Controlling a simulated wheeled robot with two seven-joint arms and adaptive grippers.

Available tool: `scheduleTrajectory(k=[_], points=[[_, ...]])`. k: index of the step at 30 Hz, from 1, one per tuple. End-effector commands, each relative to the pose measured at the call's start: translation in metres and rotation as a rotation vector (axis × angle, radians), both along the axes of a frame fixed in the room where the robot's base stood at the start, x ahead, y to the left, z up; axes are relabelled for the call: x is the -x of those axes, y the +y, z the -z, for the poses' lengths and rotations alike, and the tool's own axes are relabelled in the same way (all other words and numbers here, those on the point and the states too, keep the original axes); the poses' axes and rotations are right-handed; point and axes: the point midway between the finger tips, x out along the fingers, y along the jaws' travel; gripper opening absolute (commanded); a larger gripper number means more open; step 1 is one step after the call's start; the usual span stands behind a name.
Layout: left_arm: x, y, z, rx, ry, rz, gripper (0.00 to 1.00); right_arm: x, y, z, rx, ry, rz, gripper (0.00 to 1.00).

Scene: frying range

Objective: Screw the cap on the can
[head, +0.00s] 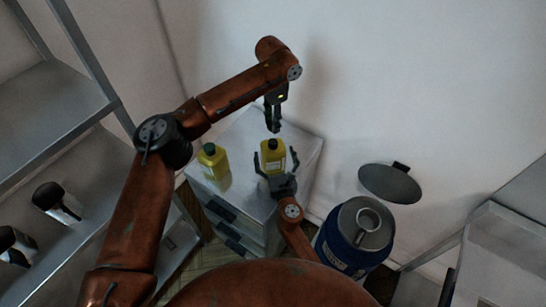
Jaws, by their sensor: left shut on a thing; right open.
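A yellow can (273,160) with a dark spot on its top stands upright on the grey cabinet top. My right gripper (276,161) is open, with its fingers spread on either side of this can. My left gripper (273,127) points down just above the can's top, with a small gap between. It is shut on a small dark thing, apparently the cap, which the fingers mostly hide.
A second yellow can (213,164) with a green cap stands to the left on the drawer cabinet (251,124). A blue barrel (345,256) stands at the lower right, near a dark round lid (390,184). Metal shelves (62,107) with dark containers are at the left.

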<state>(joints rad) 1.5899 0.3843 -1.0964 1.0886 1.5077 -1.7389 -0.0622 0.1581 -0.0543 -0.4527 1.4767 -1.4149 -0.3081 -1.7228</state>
Motion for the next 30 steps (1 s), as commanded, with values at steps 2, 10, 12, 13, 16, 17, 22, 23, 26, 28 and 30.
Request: scheduleTrajectory(k=[2, 10, 12, 13, 16, 17, 22, 23, 26, 28, 30], points=[[0.000, 0.000, 0.000, 0.000, 0.000, 0.000, 0.24, -0.011, 0.002, 0.000, 0.002, 0.000, 0.000, 0.88], [0.000, 0.000, 0.000, 0.000, 0.000, 0.000, 0.24, -0.026, 0.005, 0.000, 0.000, 0.000, 0.001, 0.88], [0.000, 0.000, 0.000, 0.000, 0.000, 0.000, 0.24, -0.027, 0.005, 0.001, -0.001, 0.001, 0.001, 0.88], [0.000, 0.000, 0.000, 0.000, 0.000, 0.000, 0.24, -0.026, 0.005, 0.001, -0.001, 0.001, 0.001, 0.88], [0.000, 0.000, 0.000, 0.000, 0.000, 0.000, 0.24, -0.026, 0.005, 0.000, 0.000, 0.001, 0.001, 0.88], [0.000, 0.000, 0.000, 0.000, 0.000, 0.000, 0.24, -0.026, 0.005, 0.000, 0.000, 0.001, 0.001, 0.88], [0.000, 0.000, 0.000, 0.000, 0.000, 0.000, 0.24, -0.026, 0.005, 0.000, 0.000, 0.001, 0.001, 0.79], [0.000, 0.000, 0.000, 0.000, 0.000, 0.000, 0.24, -0.026, 0.005, 0.000, 0.000, 0.001, 0.001, 0.77], [0.000, 0.000, 0.000, 0.000, 0.000, 0.000, 0.24, -0.026, 0.005, 0.000, 0.000, 0.001, 0.001, 0.70], [0.000, 0.000, 0.000, 0.000, 0.000, 0.000, 0.24, -0.026, 0.005, 0.000, 0.000, 0.001, 0.001, 0.65], [0.000, 0.000, 0.000, 0.000, 0.000, 0.000, 0.24, -0.026, 0.005, 0.000, 0.000, 0.001, 0.001, 0.60]])
